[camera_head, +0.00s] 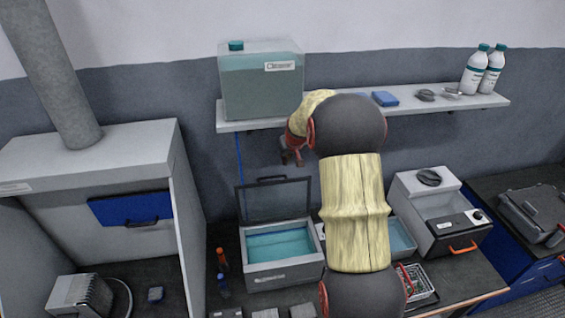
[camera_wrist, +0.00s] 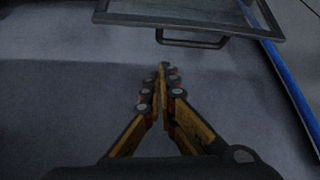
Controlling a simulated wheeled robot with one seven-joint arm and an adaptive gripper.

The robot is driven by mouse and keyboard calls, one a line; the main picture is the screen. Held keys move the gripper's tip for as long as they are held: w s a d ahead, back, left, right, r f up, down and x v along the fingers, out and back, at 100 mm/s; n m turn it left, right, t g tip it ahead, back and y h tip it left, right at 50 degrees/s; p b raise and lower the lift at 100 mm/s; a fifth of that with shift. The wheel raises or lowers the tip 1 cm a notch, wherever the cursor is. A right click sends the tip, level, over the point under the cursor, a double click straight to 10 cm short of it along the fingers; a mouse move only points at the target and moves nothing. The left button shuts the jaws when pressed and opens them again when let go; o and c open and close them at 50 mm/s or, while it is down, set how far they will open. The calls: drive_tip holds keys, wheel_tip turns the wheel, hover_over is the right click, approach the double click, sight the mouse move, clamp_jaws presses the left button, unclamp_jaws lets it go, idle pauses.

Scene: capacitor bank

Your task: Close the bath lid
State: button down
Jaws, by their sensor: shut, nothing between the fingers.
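The bath (camera_head: 283,270) is a grey box with blue-green liquid inside, standing on the dark bench. Its lid (camera_head: 274,201) is a grey frame with a clear pane, standing open and nearly upright at the bath's back edge. The lid's dark handle (camera_head: 272,178) is at its top edge. In the wrist view the lid (camera_wrist: 190,18) and its handle (camera_wrist: 192,43) are at the top. My gripper (camera_head: 290,158) is shut and empty, just above and right of the handle in the head view. In the wrist view my fingertips (camera_wrist: 164,68) appear just below the handle, without clear contact.
A shelf (camera_head: 420,107) above carries a liquid tank (camera_head: 262,85) and two white bottles (camera_head: 482,70). A blue hose (camera_head: 239,175) runs down behind the lid.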

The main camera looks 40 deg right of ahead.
drive_tip(key=p+x, duration=0.1)
drive_tip(key=x, duration=0.7)
drive_tip(key=shift+w+f, duration=0.15)
drive_tip(key=shift+f, duration=0.2)
drive_tip(key=shift+f+b, duration=0.1)
drive_tip(key=shift+b, duration=0.3)
